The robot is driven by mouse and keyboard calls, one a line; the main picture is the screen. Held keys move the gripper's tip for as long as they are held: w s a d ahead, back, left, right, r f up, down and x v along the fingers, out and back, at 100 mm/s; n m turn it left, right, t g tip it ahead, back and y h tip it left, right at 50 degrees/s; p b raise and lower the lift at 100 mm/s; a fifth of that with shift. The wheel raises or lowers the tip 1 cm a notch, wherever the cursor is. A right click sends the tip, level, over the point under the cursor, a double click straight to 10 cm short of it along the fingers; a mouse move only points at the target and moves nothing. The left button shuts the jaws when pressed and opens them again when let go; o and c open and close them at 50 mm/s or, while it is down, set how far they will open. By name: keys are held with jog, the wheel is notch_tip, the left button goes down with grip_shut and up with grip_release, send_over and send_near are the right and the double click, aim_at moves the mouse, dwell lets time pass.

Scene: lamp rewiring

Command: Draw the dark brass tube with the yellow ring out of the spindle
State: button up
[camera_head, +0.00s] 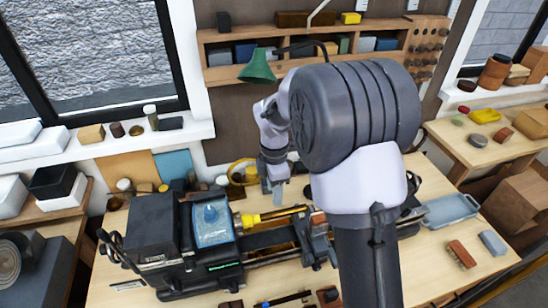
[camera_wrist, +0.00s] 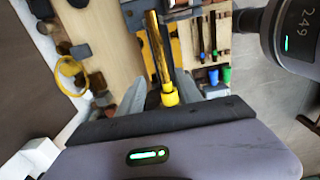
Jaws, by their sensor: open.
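The brass tube (camera_head: 284,212) lies level along the lathe, to the right of the headstock (camera_head: 155,235). Its yellow ring (camera_head: 250,220) is at its left end, close by the headstock. How far the tube sits inside the spindle is hidden. In the wrist view the tube (camera_wrist: 157,50) runs up the picture to a dark machine part, with the yellow ring (camera_wrist: 169,94) nearest me. My gripper (camera_head: 275,190) is open and points down above the tube. In the wrist view its grey fingers (camera_wrist: 160,98) show on either side near the ring; contact cannot be told.
A blue tray (camera_head: 450,209) stands right of the lathe on the bench. A yellow coil (camera_head: 242,172) and small jars stand behind it. A green lamp shade (camera_head: 257,66) hangs near my arm. Screwdrivers (camera_wrist: 212,75) lie on a board in the wrist view.

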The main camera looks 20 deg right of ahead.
aim_at(287, 210)
jog(key=f+b, duration=0.4)
jog(key=f, duration=0.1)
jog(key=f+b, duration=0.2)
jog(key=f, duration=0.1)
jog(key=shift+s+d+b, duration=0.1)
jog(key=shift+s+b, duration=0.2)
jog(key=shift+w+f, duration=0.1)
jog(key=shift+f, duration=0.5)
grip_shut()
jog(key=shift+d+r, duration=0.1)
jog(key=shift+d, duration=0.05)
jog(key=shift+d+p, duration=0.35)
jog(key=shift+d, duration=1.3)
notch_tip(287, 210, up, 8)
jog(key=p, duration=0.6)
jog(key=shift+f+p, duration=0.2)
jog(key=shift+p, duration=0.15)
